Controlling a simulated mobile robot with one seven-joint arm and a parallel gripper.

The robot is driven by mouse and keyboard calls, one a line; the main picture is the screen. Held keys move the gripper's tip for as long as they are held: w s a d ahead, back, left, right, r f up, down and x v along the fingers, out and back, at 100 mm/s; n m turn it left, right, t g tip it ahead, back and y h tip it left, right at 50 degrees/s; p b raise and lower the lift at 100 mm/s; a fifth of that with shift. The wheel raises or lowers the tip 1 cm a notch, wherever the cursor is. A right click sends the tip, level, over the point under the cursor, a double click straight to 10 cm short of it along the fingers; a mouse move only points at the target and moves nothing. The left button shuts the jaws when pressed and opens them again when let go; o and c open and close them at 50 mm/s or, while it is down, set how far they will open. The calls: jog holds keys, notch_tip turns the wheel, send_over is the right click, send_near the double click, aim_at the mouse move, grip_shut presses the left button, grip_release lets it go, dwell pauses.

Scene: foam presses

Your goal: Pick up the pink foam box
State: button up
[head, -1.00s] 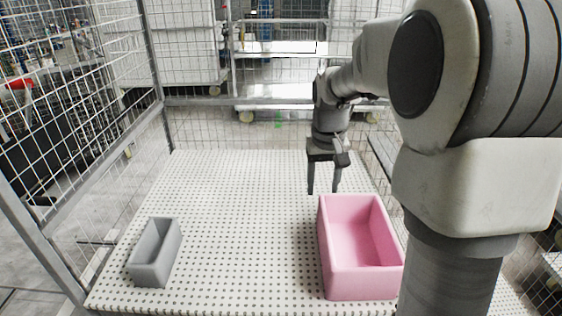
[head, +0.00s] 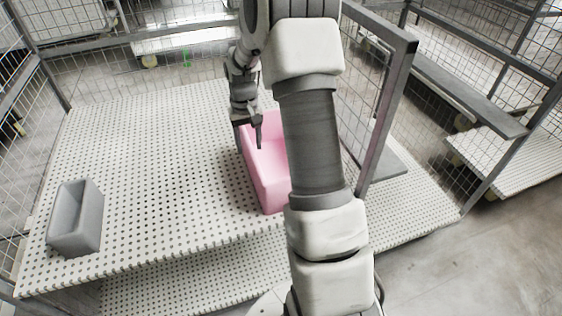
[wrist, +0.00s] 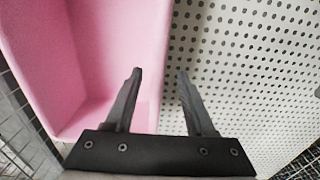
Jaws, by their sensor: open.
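The pink foam box (head: 264,176) is an open-topped tray standing on the white perforated table, right of its middle in the head view. My arm hides its right part there. My gripper (head: 249,136) is open and points down at the box's left wall, near its far end. In the wrist view the box (wrist: 85,60) fills the left side. There my gripper (wrist: 160,75) has one finger over the box side and one over the table side, with the box's wall edge between them. I cannot tell how far the fingertips are above the rim.
A grey open box (head: 76,218) stands at the table's left front. The perforated table (head: 160,150) is clear between the two boxes. Wire mesh fencing with a grey post (head: 388,110) stands to the right, and mesh also runs along the left and back.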

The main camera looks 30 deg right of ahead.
notch_tip(320, 180, down, 8)
jog(key=shift+w+d+b, duration=0.1)
jog(key=shift+d+b, duration=0.05)
jog(key=shift+b, duration=0.5)
grip_shut()
